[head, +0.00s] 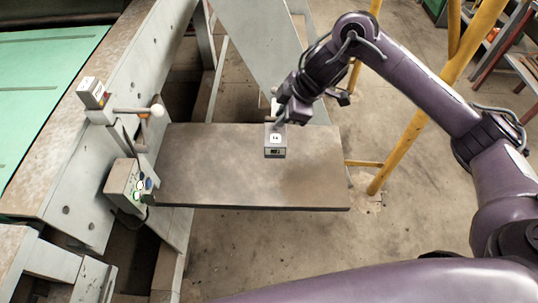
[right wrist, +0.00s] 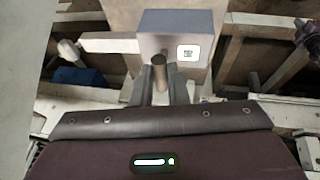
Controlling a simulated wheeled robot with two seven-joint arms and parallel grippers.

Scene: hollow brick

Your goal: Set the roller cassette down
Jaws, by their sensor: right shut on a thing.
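The roller cassette is a small grey block (head: 275,148) with a white label, over the brown plate (head: 240,185) in the head view. My right gripper (head: 278,118) is above it and shut on its upright post. In the right wrist view the two fingers (right wrist: 161,92) close around the round post (right wrist: 159,70), with the grey block (right wrist: 165,22) beyond. I cannot tell whether the block touches the plate. My left gripper is not in view.
A small labelled box (head: 93,93) sits on the machine frame at left, near a ball-ended lever (head: 157,110). A button box (head: 128,187) stands at the plate's left edge. A yellow post (head: 400,145) rises to the right. Much of the plate is bare.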

